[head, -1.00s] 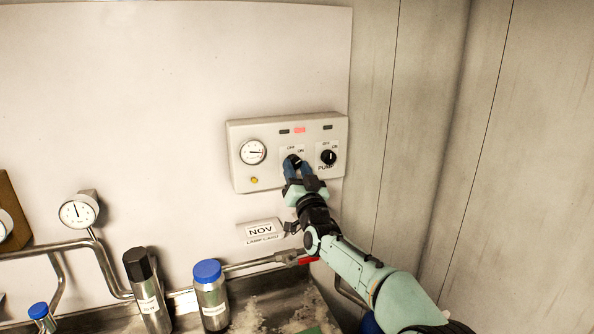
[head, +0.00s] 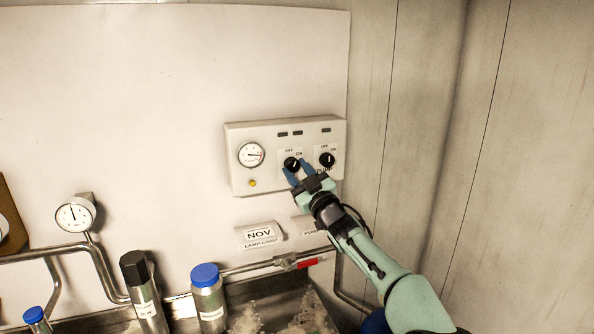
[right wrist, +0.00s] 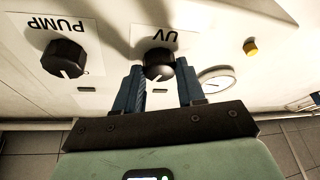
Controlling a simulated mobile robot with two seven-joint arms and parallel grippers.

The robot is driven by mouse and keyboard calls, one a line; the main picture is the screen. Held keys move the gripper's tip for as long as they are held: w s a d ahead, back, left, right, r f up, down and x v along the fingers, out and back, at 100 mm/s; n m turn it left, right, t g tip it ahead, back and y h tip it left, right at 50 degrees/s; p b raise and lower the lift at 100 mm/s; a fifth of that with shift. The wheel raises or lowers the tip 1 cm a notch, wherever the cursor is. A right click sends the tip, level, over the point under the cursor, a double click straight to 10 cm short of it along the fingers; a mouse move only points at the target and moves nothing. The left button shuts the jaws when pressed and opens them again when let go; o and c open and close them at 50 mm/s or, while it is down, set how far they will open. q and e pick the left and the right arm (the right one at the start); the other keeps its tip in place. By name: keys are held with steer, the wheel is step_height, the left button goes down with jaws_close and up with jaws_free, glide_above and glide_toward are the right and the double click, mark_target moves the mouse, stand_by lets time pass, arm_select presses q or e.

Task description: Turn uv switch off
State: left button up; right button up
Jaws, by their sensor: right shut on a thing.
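The white control panel (head: 240,178) is on the wall, with the black UV knob (head: 291,164) in its middle under OFF and ON marks. In the right wrist view the UV knob (right wrist: 159,64) is upside down under the UV label, its white mark low and a little left. My right gripper (head: 298,172) reaches up from below right, its blue fingers on either side of the knob. It is shut on the UV knob. The indicator lights (head: 297,133) along the panel top are all dark. My left gripper is out of view.
The black PUMP knob (head: 327,160) is close to the right of my gripper. The panel also has a gauge (head: 251,155) and a yellow button (head: 253,183).

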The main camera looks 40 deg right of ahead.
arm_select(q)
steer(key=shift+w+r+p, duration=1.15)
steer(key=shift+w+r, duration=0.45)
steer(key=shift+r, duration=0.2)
arm_select(e)
steer(key=shift+d+r+n+g+y, duration=0.2)
steer(key=shift+n+y, duration=0.45)
steer(key=shift+n, duration=0.85)
steer(key=shift+a+r+n+g+y, duration=0.1)
steer(key=shift+n+g+y, duration=0.4)
steer(key=shift+n, duration=1)
steer(key=o, duration=1.1)
steer(key=shift+f, duration=0.1)
steer(key=shift+c, duration=0.2)
